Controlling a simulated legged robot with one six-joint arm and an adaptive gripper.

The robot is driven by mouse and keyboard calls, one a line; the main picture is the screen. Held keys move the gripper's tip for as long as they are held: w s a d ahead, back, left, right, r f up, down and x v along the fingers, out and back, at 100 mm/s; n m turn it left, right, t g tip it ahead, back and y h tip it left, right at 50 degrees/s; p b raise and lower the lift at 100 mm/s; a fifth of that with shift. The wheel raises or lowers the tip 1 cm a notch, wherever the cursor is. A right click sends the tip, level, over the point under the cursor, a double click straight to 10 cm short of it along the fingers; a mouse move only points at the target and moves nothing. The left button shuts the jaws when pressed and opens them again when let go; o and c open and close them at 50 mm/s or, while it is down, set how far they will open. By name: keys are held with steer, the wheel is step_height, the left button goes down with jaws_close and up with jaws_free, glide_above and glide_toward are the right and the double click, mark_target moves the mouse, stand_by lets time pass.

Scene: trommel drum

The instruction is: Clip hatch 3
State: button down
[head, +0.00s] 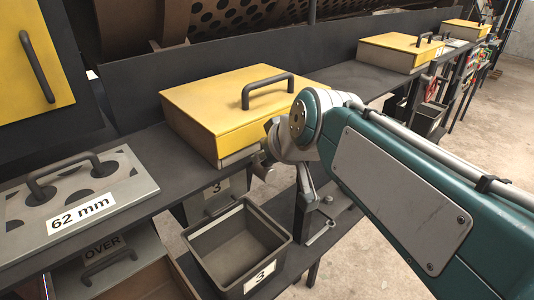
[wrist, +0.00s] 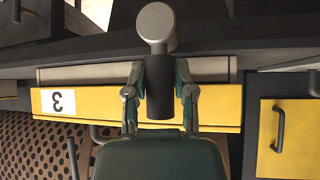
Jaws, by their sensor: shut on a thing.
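The yellow lid of hatch 3 (head: 235,105) lies down on its grey box in the middle of the head view, with a dark bar handle on top. In the wrist view, upside down, its yellow front face (wrist: 88,112) carries a white "3" label (wrist: 57,102). My gripper (wrist: 160,95) is shut on a dark grip (wrist: 160,108) with a thick grey round end (wrist: 156,25), just in front of the hatch front. It looks like a clip lever; how it joins the hatch is hidden. In the head view my wrist mostly hides the fingers, by the lid's front right corner.
A bin labelled 3 (head: 225,245) stands open and empty below the hatch. A grey 62 mm plate (head: 120,185) lies on the ledge at left, below a yellow door (head: 30,60). Another yellow hatch (head: 400,50) is farther right. Floor is clear at right.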

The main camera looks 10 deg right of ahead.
steer(key=shift+f, duration=0.3)
steer(key=shift+c, duration=2.2)
jaws_free()
steer(key=shift+r, duration=0.1)
steer(key=shift+s+r, duration=0.1)
steer(key=shift+r, duration=0.05)
steer(key=shift+s+r, duration=0.2)
steer(key=shift+r, duration=0.1)
steer(key=v, duration=1.1)
steer(key=s+d+f+m+g+h, duration=0.1)
steer(key=s+d+f+m, duration=0.1)
steer(key=f, duration=0.8)
steer(key=s+d+f+m+g+h, duration=0.1)
steer(key=s+d+f, duration=0.3)
steer(key=f, duration=0.6)
steer(key=shift+s+d+m+g+h, duration=0.2)
steer(key=shift+s+m+g+h, duration=0.2)
steer(key=shift+s+m+h, duration=0.35)
